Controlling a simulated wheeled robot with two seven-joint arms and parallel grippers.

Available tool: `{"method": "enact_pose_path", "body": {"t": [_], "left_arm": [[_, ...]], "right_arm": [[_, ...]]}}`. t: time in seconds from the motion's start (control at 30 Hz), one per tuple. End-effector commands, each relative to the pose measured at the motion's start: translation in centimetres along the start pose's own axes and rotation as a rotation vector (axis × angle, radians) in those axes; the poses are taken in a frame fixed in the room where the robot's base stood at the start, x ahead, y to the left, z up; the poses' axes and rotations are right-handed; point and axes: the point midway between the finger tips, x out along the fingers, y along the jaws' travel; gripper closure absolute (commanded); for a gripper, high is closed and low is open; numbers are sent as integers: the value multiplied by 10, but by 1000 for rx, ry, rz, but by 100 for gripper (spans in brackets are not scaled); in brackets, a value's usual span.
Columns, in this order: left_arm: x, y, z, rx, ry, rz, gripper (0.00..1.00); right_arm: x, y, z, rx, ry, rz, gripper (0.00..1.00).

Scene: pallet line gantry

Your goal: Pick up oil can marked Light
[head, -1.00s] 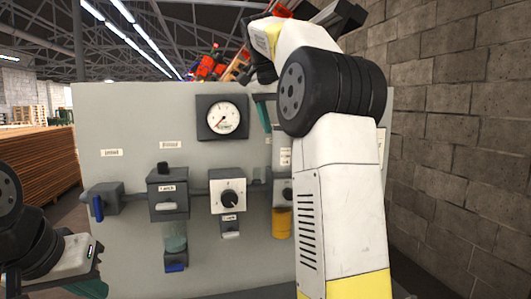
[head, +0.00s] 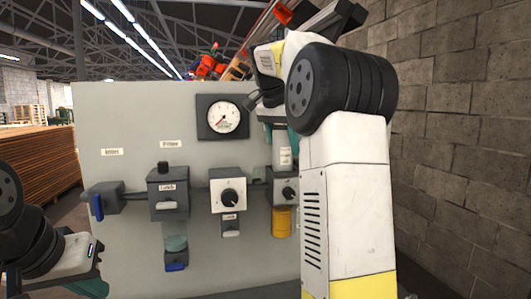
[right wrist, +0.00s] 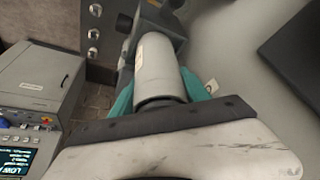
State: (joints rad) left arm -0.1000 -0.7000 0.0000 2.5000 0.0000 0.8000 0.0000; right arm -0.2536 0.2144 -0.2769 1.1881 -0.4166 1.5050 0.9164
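A pale grey cylinder with a small white label, apparently an oil can (head: 285,157), stands directly above the rightmost dark unit on the grey panel. Its label is too small to read, so I cannot confirm "Light". My right gripper (head: 281,134) is at the can's upper part, with a teal finger on each side. The right wrist view shows the can (right wrist: 162,68) between those fingers; whether they press on it is unclear. My left gripper (head: 98,285) is low at the left, partly cut off, its opening not clear.
The panel (head: 120,215) carries a gauge (head: 223,117), a knob unit (head: 229,192), a blue-handled valve (head: 98,205) and a yellow bowl (head: 281,222). A block wall (head: 460,150) stands at the right. The right wrist view shows a box with a screen (right wrist: 28,150).

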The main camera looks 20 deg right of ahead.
Motion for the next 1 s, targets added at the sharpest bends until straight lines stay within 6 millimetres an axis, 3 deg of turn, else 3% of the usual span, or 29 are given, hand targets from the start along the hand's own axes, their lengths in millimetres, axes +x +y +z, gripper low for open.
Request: {"method": "enact_pose_path", "body": {"t": [0.03,0.2,0.57,0.93,1.0], "left_arm": [[0,0,0,0,0,0,100],[0,0,0,0,0,0,100],[0,0,0,0,0,0,100],[0,0,0,0,0,0,100],[0,0,0,0,0,0,100]], "right_arm": [[0,0,0,0,0,0,68],[0,0,0,0,0,0,100],[-4,0,-2,0,1,-1,100],[-32,-1,-14,1,2,-2,100],[-38,3,-6,-2,0,-3,100]]}}
